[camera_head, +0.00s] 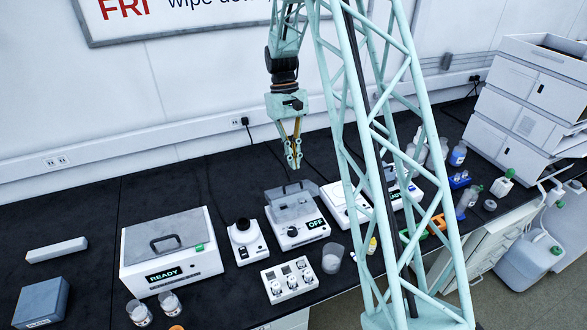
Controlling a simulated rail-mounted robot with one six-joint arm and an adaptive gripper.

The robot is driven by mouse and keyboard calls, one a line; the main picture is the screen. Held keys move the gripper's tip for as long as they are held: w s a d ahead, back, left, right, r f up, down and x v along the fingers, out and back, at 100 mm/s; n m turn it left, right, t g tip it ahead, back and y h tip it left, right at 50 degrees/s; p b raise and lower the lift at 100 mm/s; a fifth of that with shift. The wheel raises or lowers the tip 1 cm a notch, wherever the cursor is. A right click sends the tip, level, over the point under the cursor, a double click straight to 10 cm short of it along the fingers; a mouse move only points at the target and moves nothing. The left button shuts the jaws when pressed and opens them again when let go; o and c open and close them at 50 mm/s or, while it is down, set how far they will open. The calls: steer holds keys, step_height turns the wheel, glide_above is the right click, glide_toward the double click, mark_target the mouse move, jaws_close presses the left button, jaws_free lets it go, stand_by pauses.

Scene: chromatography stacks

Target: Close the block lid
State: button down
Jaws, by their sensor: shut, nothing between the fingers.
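A white block unit (300,236) with a dark display reading "OFF" stands in the middle of the bench. Its translucent grey lid (291,193) shows at the rear of the unit and looks raised and tilted back; its exact angle is hard to tell. My gripper (294,164) hangs above and just behind the lid, fingers pointing down, shut and empty. It looks apart from the lid, though the height gap is hard to judge.
A larger white box (168,255) reading "READY" with a handled grey top stands left. A small white device (247,241) is between them. A white vial rack (289,281) and a beaker (332,259) sit in front. My lattice column hides part of the bench to the right.

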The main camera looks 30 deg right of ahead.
steer(key=shift+s+r, duration=0.2)
steer(key=shift+r, duration=1.1)
steer(key=shift+w, duration=0.1)
steer(key=w+t+p, duration=0.1)
steer(key=w+p, duration=0.3)
steer(key=w, duration=0.6)
steer(key=shift+w+d+p, duration=0.25)
steer(key=shift+d+p, duration=0.1)
steer(key=shift+d, duration=0.05)
steer(key=p, duration=0.2)
glide_above(288, 189)
steer(key=shift+w+d+f, duration=0.1)
steer(key=shift+w+f, duration=0.1)
steer(key=shift+f, duration=2.6)
steer(key=shift+w+d+f, duration=0.1)
steer(key=shift+w+f, duration=0.1)
steer(key=shift+f, duration=2.6)
steer(key=shift+s+a+f, duration=0.1)
steer(key=shift+s+f, duration=0.1)
steer(key=shift+s, duration=0.05)
